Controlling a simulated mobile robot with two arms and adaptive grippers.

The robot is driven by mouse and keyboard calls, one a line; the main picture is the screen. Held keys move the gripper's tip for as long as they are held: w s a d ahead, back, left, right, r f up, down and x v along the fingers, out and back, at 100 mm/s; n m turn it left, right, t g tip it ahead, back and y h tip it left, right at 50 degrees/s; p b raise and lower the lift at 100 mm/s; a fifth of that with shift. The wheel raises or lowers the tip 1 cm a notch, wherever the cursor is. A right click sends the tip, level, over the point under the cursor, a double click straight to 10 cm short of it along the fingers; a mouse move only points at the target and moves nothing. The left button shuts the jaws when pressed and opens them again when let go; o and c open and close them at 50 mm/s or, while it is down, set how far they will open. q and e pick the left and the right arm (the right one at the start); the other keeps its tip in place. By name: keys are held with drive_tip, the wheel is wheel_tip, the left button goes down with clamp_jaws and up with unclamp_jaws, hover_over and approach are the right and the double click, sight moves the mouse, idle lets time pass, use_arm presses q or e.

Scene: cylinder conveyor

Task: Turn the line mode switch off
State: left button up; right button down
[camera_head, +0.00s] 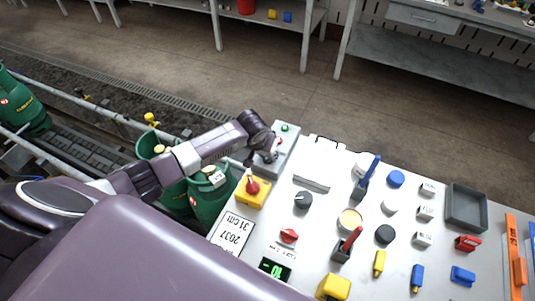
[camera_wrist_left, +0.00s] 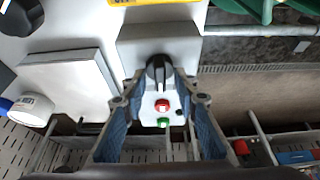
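A grey control box (camera_head: 288,140) stands at the panel's far left corner, with a green button (camera_head: 285,128) and a red button (camera_head: 279,141). In the left wrist view a black rotary knob (camera_wrist_left: 158,70) with a pale pointer line sits on this box, in line with the red button (camera_wrist_left: 161,105) and green button (camera_wrist_left: 163,122). My left gripper (camera_head: 266,153) is over the box. In the left wrist view its fingers are apart, one on each side of the knob; contact cannot be told. In the head view the gripper hides the knob. My right gripper is not in view.
Nearby on the panel are a yellow box with a red knob (camera_head: 252,187), a black dial (camera_head: 303,200) and a red switch (camera_head: 289,236). Blue and red levers (camera_head: 368,177) stand upright to the right. Green gas cylinders (camera_head: 212,197) stand under my left arm.

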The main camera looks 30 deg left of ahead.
use_arm(q)
drive_tip(key=shift+r, duration=0.1)
drive_tip(key=v, duration=1.1)
drive_tip(key=shift+s+r, duration=0.15)
drive_tip(key=shift+r, duration=0.25)
